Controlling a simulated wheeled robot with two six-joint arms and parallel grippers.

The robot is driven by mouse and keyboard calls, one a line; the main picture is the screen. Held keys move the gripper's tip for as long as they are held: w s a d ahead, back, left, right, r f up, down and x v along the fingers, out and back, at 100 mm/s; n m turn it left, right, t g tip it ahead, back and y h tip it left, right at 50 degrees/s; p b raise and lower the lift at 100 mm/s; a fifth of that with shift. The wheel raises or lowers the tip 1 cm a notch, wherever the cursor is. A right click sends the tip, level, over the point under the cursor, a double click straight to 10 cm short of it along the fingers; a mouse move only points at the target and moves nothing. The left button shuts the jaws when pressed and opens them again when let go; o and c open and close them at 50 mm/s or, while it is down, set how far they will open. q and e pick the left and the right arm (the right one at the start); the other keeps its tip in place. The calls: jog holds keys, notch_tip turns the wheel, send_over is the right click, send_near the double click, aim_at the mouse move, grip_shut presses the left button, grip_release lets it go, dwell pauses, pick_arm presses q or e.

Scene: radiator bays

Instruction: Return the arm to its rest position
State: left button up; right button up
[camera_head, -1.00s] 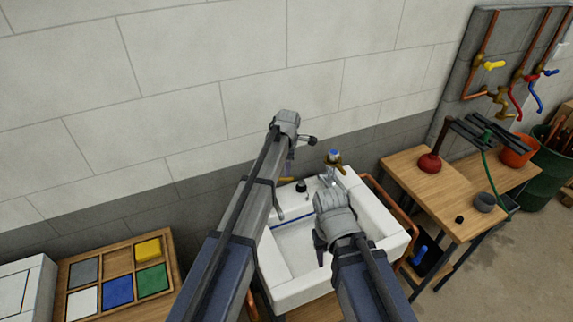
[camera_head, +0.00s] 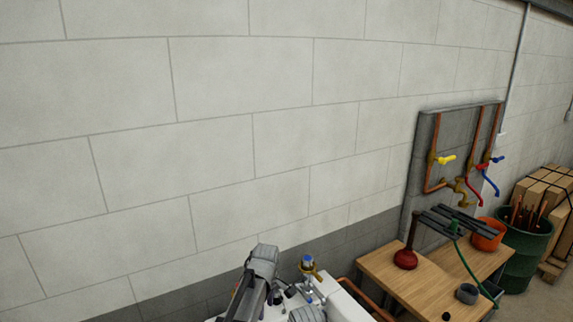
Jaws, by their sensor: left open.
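Of my right arm only a grey wrist part shows at the bottom edge. My right gripper's fingers are out of the picture.
A wooden bench (camera_head: 428,285) with a red plunger (camera_head: 405,258) stands to the right. Pipes with coloured valves hang on a wall panel (camera_head: 425,150). The wall area above is clear.

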pick_arm(q)
jog(key=s+f+m+b, duration=0.1)
jog(key=s+f+m, duration=0.1)
jog(key=s+m, duration=0.6)
jog(key=s+f+m+g+b, duration=0.1)
jog(key=s+f+m+b, duration=0.1)
jog(key=s+m, duration=0.6)
jog(key=s+d, duration=0.1)
jog(key=s, duration=0.6)
jog(key=shift+f+y+b, duration=0.15)
jog(key=shift+y+b, duration=0.15)
jog(key=shift+a, duration=0.1)
